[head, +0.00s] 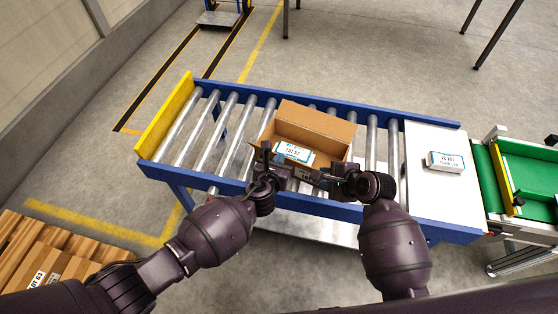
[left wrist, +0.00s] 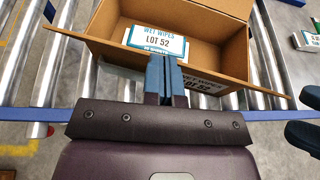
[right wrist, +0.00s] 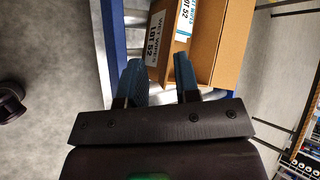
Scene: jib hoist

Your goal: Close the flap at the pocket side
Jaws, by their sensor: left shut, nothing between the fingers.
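An open cardboard box (head: 316,128) stands on the roller conveyor, its far flap raised. A white and blue wet wipes pack marked LOT 52 (head: 294,153) lies inside; it also shows in the left wrist view (left wrist: 157,40). Thin cardboard edges stick out at the box's ends in the left wrist view; which flap is at the pocket side I cannot tell. My left gripper (head: 268,156) is shut and empty at the box's near side, partly covering the near wall and its label (left wrist: 203,84). My right gripper (right wrist: 157,72) is open beside the box's near right part, its fingers apart.
The conveyor has steel rollers, blue rails (head: 437,120) and a yellow end stop (head: 167,115). A similar pack (head: 445,162) lies on the white plate to the right, before a green belt (head: 487,178). Cartons (head: 50,270) stand at lower left.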

